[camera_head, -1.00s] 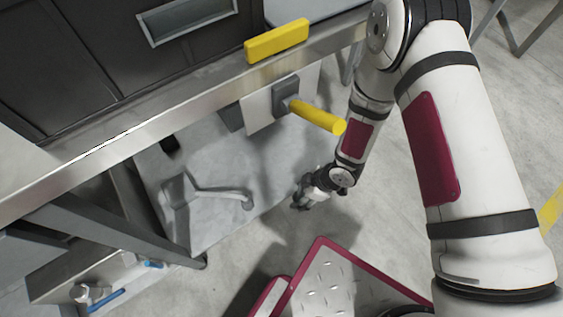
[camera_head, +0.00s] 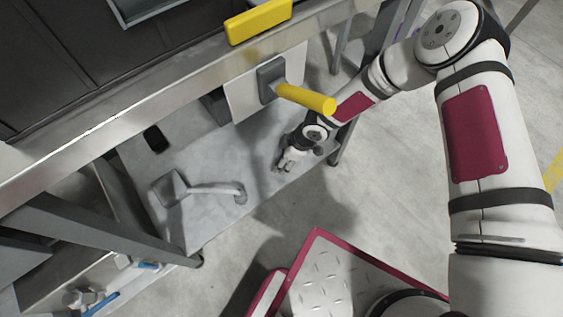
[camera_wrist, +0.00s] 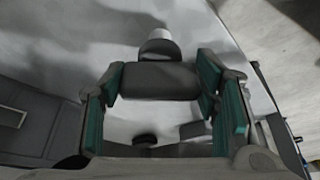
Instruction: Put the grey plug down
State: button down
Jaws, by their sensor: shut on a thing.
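My gripper (camera_head: 284,163) hangs over the right end of the grey lower shelf in the head view, under the yellow-handled lever. In the wrist view, its two teal-padded fingers (camera_wrist: 165,100) stand on either side of the grey plug (camera_wrist: 155,80). The plug shows as a dark grey block with a rounded, lighter-tipped part beyond it. The gripper is shut on it. In the head view, the plug is too small to make out clearly at the fingers. I cannot tell whether the plug touches the shelf.
The grey shelf (camera_head: 205,222) carries a bent grey lever (camera_head: 215,188) and a dark opening (camera_head: 155,139). Above are a yellow handle (camera_head: 306,98), a metal rail (camera_head: 130,110) and a yellow block (camera_head: 258,21). Bare shelf lies between the bent lever and my gripper.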

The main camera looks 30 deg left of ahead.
notch_tip(320, 180, down, 3)
jog(key=shift+s+r+b, duration=0.1)
jog(key=shift+s+b, duration=0.05)
jog(key=shift+b, duration=0.25)
jog(key=shift+r, duration=0.1)
jog(key=c, duration=0.6)
grip_release()
jog(key=shift+d, duration=0.1)
jog(key=p+v, duration=0.4)
jog(key=v, duration=0.8)
jog(key=shift+p, duration=0.3)
